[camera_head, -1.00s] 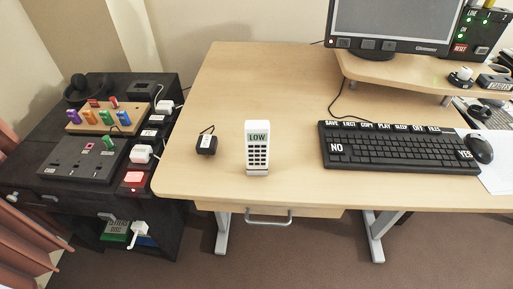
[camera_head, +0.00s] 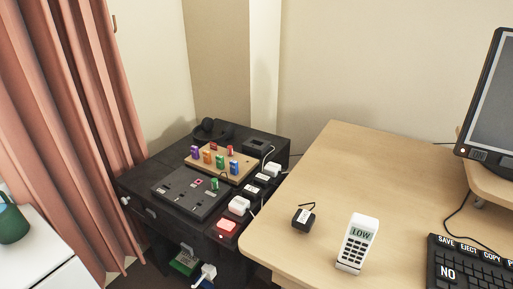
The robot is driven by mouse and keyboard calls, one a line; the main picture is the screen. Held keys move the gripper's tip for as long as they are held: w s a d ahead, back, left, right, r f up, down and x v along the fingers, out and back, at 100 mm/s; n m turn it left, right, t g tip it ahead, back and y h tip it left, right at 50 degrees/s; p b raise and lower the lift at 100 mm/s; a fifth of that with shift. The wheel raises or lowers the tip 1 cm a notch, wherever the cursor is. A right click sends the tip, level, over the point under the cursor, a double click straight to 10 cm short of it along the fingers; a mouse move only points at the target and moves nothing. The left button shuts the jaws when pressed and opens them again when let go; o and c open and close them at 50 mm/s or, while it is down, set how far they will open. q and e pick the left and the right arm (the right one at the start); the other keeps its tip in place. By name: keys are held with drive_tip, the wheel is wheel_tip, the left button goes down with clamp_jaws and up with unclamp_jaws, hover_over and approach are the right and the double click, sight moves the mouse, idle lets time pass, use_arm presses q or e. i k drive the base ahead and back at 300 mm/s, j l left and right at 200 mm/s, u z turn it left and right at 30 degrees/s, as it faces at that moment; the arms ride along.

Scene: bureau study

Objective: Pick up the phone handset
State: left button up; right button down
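A white phone handset (camera_head: 357,243) stands upright on the light wooden desk, near its front edge. It has a small screen reading LOW and a dark keypad, and it looks slightly tilted in this view. Neither of my grippers shows in the head view.
A black cabinet (camera_head: 136,185) stands left of the desk, bearing a pegboard (camera_head: 220,163), a red button box (camera_head: 227,228) and white plugs. A keyboard (camera_head: 470,265) and monitor (camera_head: 490,100) are at the right. A white surface with a green pot (camera_head: 12,222) is far left.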

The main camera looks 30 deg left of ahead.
sight(361, 230)
drive_tip(key=k+l+u, duration=0.15)
drive_tip(key=l+u, duration=0.2)
drive_tip(key=u, duration=0.15)
drive_tip(key=k+l+u, duration=0.15)
drive_tip(key=l+u, duration=0.2)
drive_tip(key=u, duration=0.15)
drive_tip(key=k+l+u, duration=0.2)
drive_tip(key=u, duration=0.3)
